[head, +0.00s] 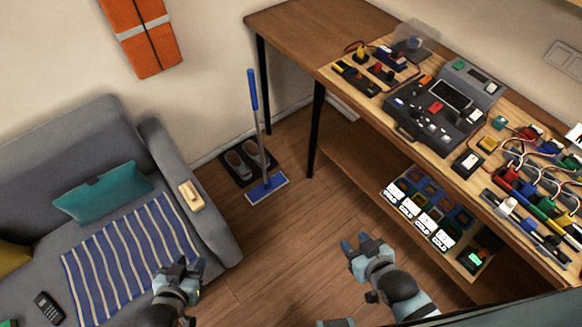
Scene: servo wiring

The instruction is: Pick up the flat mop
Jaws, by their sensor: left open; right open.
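The flat mop (267,188) stands upright on the wooden floor between the sofa and the table. Its flat blue head rests on the floor and its long pole, with a blue grip at the top, leans up near the wall. My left gripper (179,270) is open and empty, in front of the sofa's striped blanket in the picture. My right gripper (362,244) is open and empty over the floor, to the right of and nearer than the mop head. Neither gripper touches the mop.
A grey sofa (180,160) stands at left with a teal cushion (104,194). A dark tray with shoes (247,162) lies just behind the mop head. A wooden table (290,38) with electronics and a lower shelf (352,166) runs along the right. Floor before the mop is clear.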

